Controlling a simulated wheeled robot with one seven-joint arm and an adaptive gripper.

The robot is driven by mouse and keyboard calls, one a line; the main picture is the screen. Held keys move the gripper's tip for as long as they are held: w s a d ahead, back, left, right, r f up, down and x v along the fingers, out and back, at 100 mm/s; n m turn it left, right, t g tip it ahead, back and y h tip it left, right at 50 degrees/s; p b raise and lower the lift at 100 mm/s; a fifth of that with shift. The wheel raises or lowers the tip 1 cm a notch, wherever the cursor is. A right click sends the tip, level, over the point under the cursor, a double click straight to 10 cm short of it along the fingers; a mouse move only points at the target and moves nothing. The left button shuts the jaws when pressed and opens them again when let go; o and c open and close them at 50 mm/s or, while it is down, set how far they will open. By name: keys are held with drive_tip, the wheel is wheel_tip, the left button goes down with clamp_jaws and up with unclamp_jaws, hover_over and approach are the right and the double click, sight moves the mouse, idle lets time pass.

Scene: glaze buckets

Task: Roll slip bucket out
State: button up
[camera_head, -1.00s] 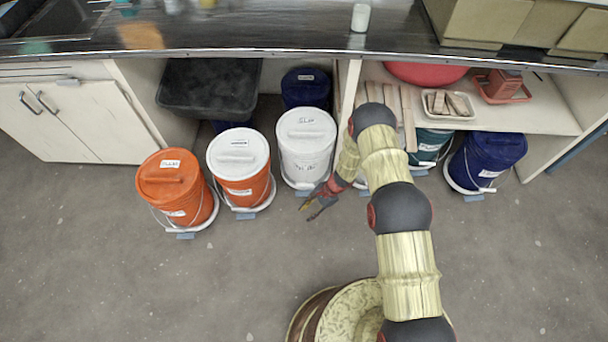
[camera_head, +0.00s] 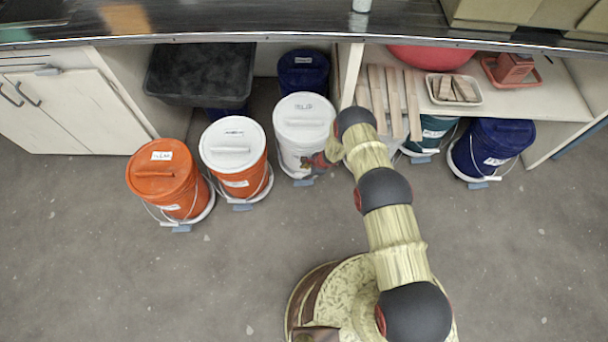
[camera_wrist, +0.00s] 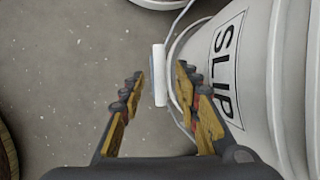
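The white slip bucket (camera_head: 304,108) with a white lid stands upright on a low round base, partly under the counter. In the wrist view its wall with the SLIP label (camera_wrist: 226,70) fills the right side. The white grip of its wire bail (camera_wrist: 159,76) hangs at the bucket's near side. My gripper (camera_wrist: 160,74) is open, with one finger on either side of this grip and gaps visible. In the head view my gripper (camera_head: 322,161) is at the lower right of the bucket, partly hidden by my arm.
Orange buckets stand to the left, one with an orange lid (camera_head: 162,173) and one with a white lid (camera_head: 233,148). A dark blue bucket (camera_head: 303,72) is behind. Teal (camera_head: 433,128) and blue (camera_head: 492,142) buckets stand right. The floor in front (camera_head: 240,250) is clear.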

drive_tip(key=shift+b+x, duration=0.4)
drive_tip(key=shift+x, duration=0.9)
drive_tip(key=shift+r, duration=0.1)
drive_tip(key=shift+c, duration=0.9)
clamp_jaws()
